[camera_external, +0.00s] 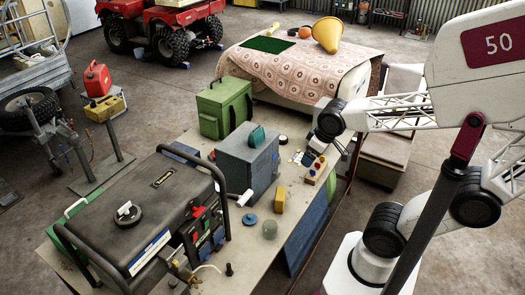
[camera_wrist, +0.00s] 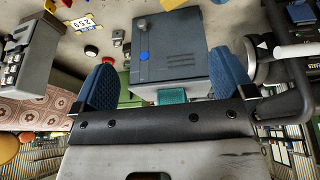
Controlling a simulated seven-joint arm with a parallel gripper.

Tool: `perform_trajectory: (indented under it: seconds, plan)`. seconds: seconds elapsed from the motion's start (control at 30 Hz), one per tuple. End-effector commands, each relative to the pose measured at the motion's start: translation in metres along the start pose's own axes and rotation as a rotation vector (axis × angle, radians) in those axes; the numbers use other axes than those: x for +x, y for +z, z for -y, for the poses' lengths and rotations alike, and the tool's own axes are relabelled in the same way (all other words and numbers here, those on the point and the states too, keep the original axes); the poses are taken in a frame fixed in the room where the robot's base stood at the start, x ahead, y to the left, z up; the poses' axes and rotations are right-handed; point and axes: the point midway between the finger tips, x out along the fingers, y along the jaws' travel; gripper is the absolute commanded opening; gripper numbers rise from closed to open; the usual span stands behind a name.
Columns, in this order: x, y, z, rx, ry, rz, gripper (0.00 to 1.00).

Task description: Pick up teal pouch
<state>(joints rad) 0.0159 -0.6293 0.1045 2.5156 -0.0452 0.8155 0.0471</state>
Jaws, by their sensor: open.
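The teal pouch (camera_external: 257,135) sits on top of the grey metal box (camera_external: 240,166) on the workbench. In the wrist view the pouch (camera_wrist: 171,96) shows low in the middle, between the two blue fingers, partly hidden by the gripper's dark front edge. My gripper (camera_wrist: 164,60) is open, with its fingers wide apart and nothing held. In the external view my gripper (camera_external: 312,150) is over the right side of the bench, to the right of the pouch and apart from it.
A green case (camera_external: 224,107) stands behind the grey box. A large dark generator (camera_external: 140,220) with a tubular frame fills the bench's left front. A yellow block (camera_external: 279,200) and small items stand in front of the box. A cloth-covered table (camera_external: 280,75) is behind.

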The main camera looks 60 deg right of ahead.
Motion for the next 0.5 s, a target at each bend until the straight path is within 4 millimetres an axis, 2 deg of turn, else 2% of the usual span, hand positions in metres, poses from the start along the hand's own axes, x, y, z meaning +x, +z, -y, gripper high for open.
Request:
perform_trajectory:
  seconds: [0.5]
  plan:
    - [0.035,-0.107,-0.016,0.018,0.033,-0.492,1.0]
